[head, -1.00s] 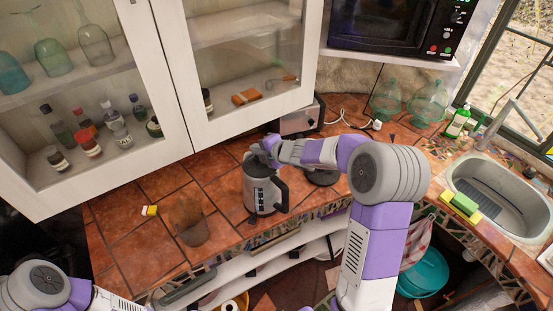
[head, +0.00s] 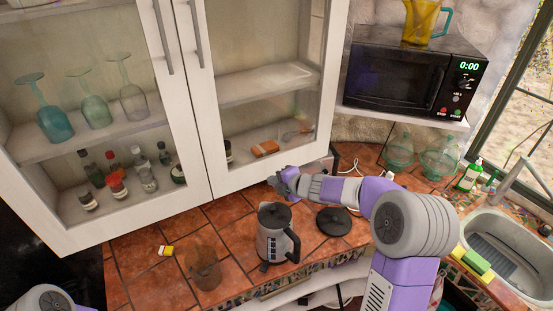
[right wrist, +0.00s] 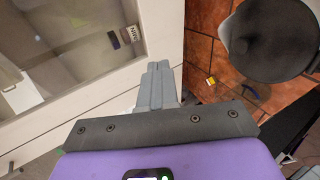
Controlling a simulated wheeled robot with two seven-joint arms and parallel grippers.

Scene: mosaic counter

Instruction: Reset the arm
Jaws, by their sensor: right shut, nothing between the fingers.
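My right gripper (head: 278,182) is in front of the lower edge of the glass-door cabinet, above and behind the electric kettle. Its fingers are closed together and empty; they also show in the right wrist view (right wrist: 158,78). The grey kettle (head: 270,243) with a black lid and handle stands upright on the tiled counter, apart from the gripper. The kettle's dark top (right wrist: 265,40) shows at the upper right of the right wrist view. Only a piece of my left arm shows at the bottom left of the head view; its gripper is out of frame.
The white cabinet (head: 203,185) overhangs the counter close to my right gripper. A round black base (head: 334,221), a clear glass (head: 206,270) and a yellow box (head: 166,251) are on the counter. A microwave (head: 415,80) and a sink (head: 500,255) are at the right.

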